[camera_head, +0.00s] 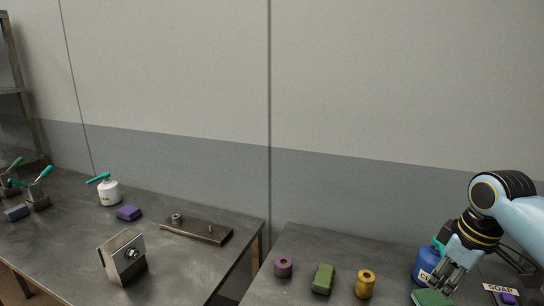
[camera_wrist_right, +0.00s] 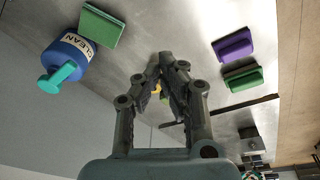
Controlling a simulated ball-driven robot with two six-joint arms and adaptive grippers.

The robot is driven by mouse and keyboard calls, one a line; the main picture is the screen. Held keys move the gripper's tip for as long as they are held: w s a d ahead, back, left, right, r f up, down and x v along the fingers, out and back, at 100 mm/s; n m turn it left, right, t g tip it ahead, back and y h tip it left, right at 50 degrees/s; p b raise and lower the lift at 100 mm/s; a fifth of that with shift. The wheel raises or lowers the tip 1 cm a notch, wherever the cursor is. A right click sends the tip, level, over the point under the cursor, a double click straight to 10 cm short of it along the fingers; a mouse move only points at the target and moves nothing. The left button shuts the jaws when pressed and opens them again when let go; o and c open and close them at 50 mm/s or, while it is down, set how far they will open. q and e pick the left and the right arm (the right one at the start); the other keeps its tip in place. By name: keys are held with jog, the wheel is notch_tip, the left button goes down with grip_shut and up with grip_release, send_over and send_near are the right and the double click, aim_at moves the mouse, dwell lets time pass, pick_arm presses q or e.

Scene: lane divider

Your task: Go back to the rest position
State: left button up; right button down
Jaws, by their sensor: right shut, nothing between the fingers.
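My right gripper (camera_head: 446,277) is in the head view at the lower right, above the right table. It also shows in the right wrist view (camera_wrist_right: 163,62), with its fingers together and nothing between them. A blue bottle labelled CLEAN (camera_head: 425,262) with a teal top stands right behind the gripper in the head view, partly hidden by it. A green sponge (camera_head: 430,298) lies on the table just below the fingers. My left gripper is not in view.
The right table (camera_head: 330,247) holds a purple cylinder (camera_head: 283,267), a green block (camera_head: 323,278), a yellow cylinder (camera_head: 365,284) and a SOAP tray (camera_head: 499,288). A gap separates it from the left table (camera_head: 75,250), which holds a white bottle (camera_head: 109,192) and a metal plate (camera_head: 195,231).

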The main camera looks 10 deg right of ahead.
jog(key=s+a+f+m, duration=0.1)
jog(key=s+a+f, duration=0.1)
jog(key=s+a, duration=0.65)
jog(key=s+a+r+m+t+h, duration=0.1)
jog(key=s+r+m, duration=0.15)
jog(key=s, duration=0.45)
jog(key=s+a+r+m+t, duration=0.1)
jog(key=s+a+r+m, duration=0.15)
jog(key=s, duration=0.45)
jog(key=s+d+f+g+b, duration=0.15)
jog(key=f+b, duration=0.55)
jog(key=f, duration=1.4)
jog(key=s+d+f+b, duration=0.15)
jog(key=f+b, duration=0.55)
jog(key=f, duration=1.3)
pick_arm(q)
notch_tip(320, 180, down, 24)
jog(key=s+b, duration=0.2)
jog(key=b, duration=0.8)
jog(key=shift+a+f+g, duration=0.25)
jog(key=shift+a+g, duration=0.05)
pick_arm(e)
jog(key=s+f, duration=0.8)
jog(key=f, duration=0.4)
jog(key=s+d+f+g, duration=0.1)
jog(key=s+f, duration=0.8)
jog(key=f, duration=0.4)
jog(key=shift+s+d+f+n, duration=0.2)
jog(key=shift+s+d+n, duration=0.05)
jog(key=shift+d+n, duration=0.05)
